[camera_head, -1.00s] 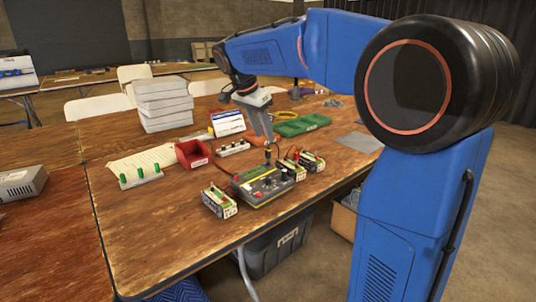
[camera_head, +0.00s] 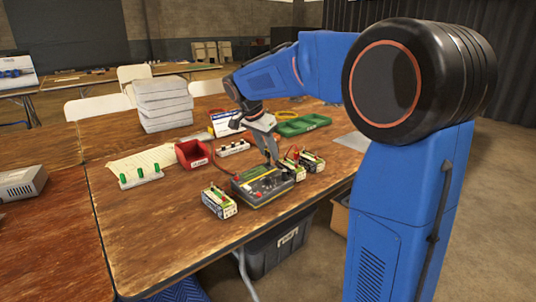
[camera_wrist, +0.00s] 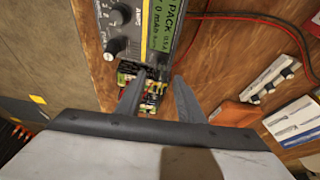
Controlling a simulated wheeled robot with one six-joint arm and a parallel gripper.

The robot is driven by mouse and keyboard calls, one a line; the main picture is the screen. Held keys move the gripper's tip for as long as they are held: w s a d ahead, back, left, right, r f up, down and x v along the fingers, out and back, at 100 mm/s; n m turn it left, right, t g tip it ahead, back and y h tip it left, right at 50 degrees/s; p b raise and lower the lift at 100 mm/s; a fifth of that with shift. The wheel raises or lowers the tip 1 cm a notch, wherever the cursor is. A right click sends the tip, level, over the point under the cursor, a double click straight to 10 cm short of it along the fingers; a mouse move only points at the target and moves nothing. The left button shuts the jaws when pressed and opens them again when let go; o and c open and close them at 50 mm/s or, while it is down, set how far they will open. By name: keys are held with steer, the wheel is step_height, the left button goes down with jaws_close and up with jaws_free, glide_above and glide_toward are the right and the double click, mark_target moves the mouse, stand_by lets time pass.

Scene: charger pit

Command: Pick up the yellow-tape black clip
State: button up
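My gripper (camera_head: 277,162) points down at the back right of the dark charger (camera_head: 258,190), close to the battery packs beside it. In the wrist view my gripper (camera_wrist: 157,82) has its two fingers apart, with a gap between them. Through the gap show small battery packs (camera_wrist: 152,98) and dark small parts by the charger's end. The charger (camera_wrist: 115,22) with its green screen and knobs lies ahead of the fingertips. I cannot make out the yellow-tape black clip for certain; my fingers cover that spot in the head view.
A battery pack (camera_head: 219,202) stands left of the charger and another (camera_head: 311,161) to its right. A red bin (camera_head: 194,153), a rack with green posts (camera_head: 141,176) and a green tray (camera_head: 303,125) are around. Red and black leads cross the table. The front of the table is clear.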

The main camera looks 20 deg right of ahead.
jaws_close()
steer(key=shift+r, duration=0.1)
step_height(320, 180, up, 10)
steer(key=shift+f, duration=0.1)
stand_by(0.4)
